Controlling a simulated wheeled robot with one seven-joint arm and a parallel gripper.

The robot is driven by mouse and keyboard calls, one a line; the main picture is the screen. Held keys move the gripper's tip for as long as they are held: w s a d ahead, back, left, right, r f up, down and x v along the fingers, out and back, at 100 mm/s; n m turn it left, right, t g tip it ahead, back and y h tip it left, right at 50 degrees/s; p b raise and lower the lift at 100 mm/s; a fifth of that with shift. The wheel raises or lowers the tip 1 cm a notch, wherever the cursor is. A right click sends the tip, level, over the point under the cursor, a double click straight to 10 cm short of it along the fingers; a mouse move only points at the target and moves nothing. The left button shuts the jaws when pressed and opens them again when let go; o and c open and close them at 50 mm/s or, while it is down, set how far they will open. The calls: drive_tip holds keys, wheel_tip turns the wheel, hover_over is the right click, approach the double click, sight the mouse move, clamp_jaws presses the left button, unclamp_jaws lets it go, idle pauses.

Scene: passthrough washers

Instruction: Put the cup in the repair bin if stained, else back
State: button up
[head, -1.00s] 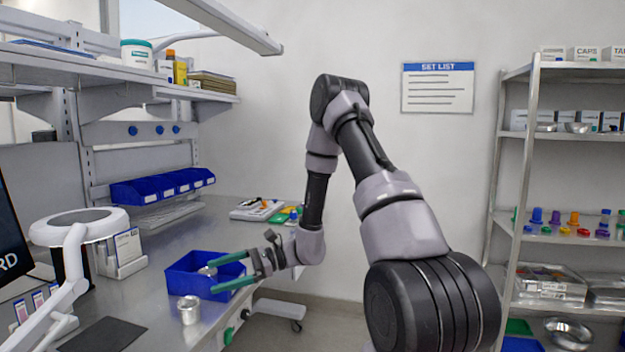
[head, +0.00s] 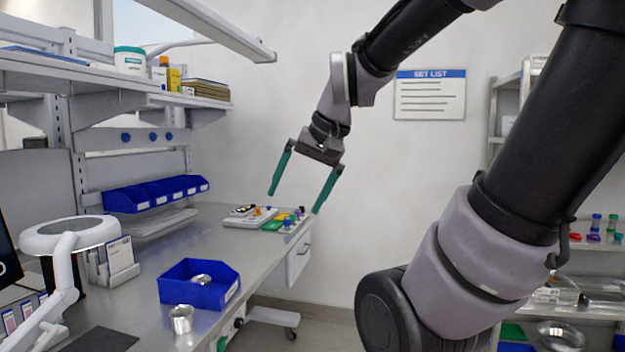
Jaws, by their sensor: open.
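A small silver metal cup (head: 181,319) stands upright on the steel bench in front of an open blue bin (head: 179,291). Another shiny metal item (head: 201,280), perhaps a cup, lies inside the bin. No label saying repair can be read on the bin. I cannot tell whether the standing cup is stained. My gripper (head: 294,203) is open and empty, with its two green fingers pointing down. In the picture it is above and to the right of the bin, apart from both metal items.
A white lamp (head: 70,233) stands at the left of the steel bench (head: 150,262). A dark mat (head: 100,340) lies at the front. Small coloured items and a tray (head: 250,218) sit at the bench's far end. A rack stands at the right.

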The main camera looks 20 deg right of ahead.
drive_tip(key=shift+s+d+r+t+h, duration=0.25)
drive_tip(key=shift+s+d+r+t, duration=0.25)
drive_tip(key=shift+d+r, duration=0.15)
drive_tip(key=shift+s+d+r+t+h, duration=0.25)
drive_tip(key=shift+s+d+r+t, duration=0.1)
drive_tip(key=shift+d+r+t, duration=0.25)
drive_tip(key=shift+a, duration=0.1)
